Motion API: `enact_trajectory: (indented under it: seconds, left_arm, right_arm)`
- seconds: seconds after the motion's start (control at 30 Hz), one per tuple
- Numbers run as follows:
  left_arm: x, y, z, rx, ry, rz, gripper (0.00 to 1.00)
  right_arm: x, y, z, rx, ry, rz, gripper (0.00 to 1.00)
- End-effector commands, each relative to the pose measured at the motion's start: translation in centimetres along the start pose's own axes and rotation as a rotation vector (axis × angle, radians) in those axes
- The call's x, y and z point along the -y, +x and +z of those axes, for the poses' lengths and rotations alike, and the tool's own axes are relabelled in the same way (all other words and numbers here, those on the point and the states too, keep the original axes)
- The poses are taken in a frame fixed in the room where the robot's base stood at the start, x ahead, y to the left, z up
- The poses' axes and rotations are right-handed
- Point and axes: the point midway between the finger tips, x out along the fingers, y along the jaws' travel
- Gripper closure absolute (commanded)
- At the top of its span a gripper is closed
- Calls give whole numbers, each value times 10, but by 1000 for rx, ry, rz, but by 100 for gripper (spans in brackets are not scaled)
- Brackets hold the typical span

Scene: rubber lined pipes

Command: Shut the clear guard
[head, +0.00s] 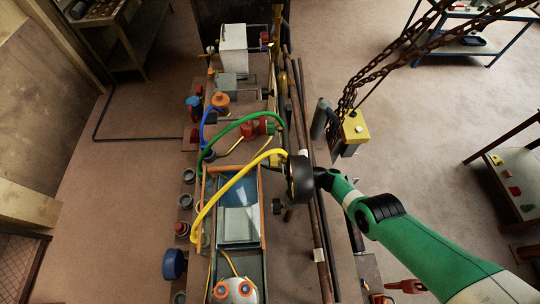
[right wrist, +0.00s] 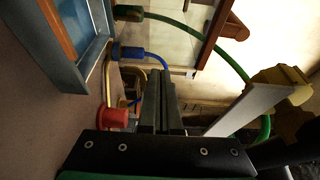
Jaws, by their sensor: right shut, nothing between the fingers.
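The clear guard (head: 262,215) looks like a see-through pane with orange-brown edges over a grey-blue trough in the middle of the bench in the head view. I cannot tell its exact angle. In the right wrist view a pale pane with a brown edge (right wrist: 214,28), likely the guard, stands beyond the fingers. My right arm enters from the lower right in the head view. Its black wrist is at the guard's upper right corner, hiding part of it. My right gripper (right wrist: 162,78) is shut and empty; contact with the guard is unclear. My left gripper is out of view.
A yellow hose (head: 225,190) arches over the guard's upper left side. A green hose (head: 228,127) and a blue hose (head: 203,128) lie behind. A yellow box (head: 355,130) hangs on chains at the right. Long pipes (head: 300,100) run along the bench's right side.

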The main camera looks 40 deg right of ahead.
Motion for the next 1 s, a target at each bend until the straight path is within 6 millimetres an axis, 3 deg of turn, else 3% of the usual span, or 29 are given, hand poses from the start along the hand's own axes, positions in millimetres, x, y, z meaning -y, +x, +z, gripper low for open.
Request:
enact_trajectory:
  seconds: [0.13, 0.47, 0.73, 1.0]
  left_arm:
    - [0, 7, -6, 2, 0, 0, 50]
    - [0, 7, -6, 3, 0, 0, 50]
    - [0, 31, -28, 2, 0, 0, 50]
    - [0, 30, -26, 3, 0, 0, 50]
  right_arm:
    - [2, -3, 9, 1, -2, 0, 100]
    - [0, -4, 11, 1, -2, 0, 100]
    - [4, -16, 46, 2, 1, 0, 100]
    - [-1, -18, 50, 1, -2, -1, 100]
